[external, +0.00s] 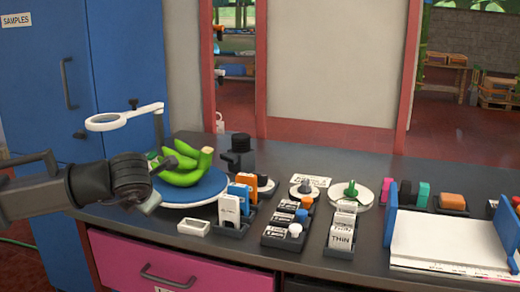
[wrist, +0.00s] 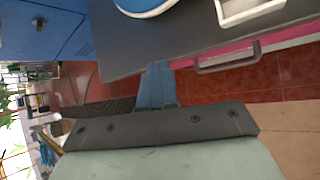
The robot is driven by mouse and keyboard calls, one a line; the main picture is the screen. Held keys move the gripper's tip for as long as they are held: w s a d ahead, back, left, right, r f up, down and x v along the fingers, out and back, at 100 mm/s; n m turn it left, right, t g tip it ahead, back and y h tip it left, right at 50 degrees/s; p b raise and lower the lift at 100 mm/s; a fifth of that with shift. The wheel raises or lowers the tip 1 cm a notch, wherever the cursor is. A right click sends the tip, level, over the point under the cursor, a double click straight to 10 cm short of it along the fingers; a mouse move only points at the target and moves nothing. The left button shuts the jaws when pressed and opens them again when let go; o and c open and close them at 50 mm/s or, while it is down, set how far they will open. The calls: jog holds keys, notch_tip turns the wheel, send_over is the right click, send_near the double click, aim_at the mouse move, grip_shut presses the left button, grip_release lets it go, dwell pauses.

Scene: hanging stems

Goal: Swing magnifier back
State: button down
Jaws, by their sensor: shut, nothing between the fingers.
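The magnifier (external: 108,121) is a white ring on a white arm, joined to a dark upright post behind the blue turntable. Its ring points left, out in front of the blue cabinet and above the counter's left end. My gripper (external: 150,204) is low at the front left edge of the turntable, below and in front of the magnifier, and does not touch it. In the wrist view my gripper (wrist: 157,70) has its blue fingers together with nothing between them. The magnifier is not in the wrist view.
Green bananas (external: 185,170) lie on the blue turntable (external: 205,190), near the magnifier's post. A small white tray (external: 193,227) and several holders stand to the right on the counter. The blue cabinet (external: 125,60) is behind. A pink drawer (external: 190,268) is below the counter.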

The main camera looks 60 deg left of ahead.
aim_at(117, 127)
jog(key=s+a+r+n+t+y, duration=0.1)
jog(key=a+r+n+y, duration=0.4)
jog(key=n, duration=0.9)
jog(key=s+a+r+n+t+y, duration=0.1)
jog(key=r+n+y, duration=0.4)
jog(key=n, duration=0.8)
jog(key=shift+h, duration=0.7)
jog(key=shift+s+a+r+x, duration=0.15)
jog(key=shift+s+x, duration=0.3)
jog(key=shift+x, duration=1.75)
jog(key=shift+s+a+r+x, duration=0.15)
jog(key=shift+s+x, duration=0.3)
jog(key=shift+x, duration=1.7)
jog(key=shift+s+r+x, duration=0.25)
jog(key=shift+s+x, duration=0.25)
jog(key=shift+x, duration=1.7)
jog(key=shift+s, duration=0.1)
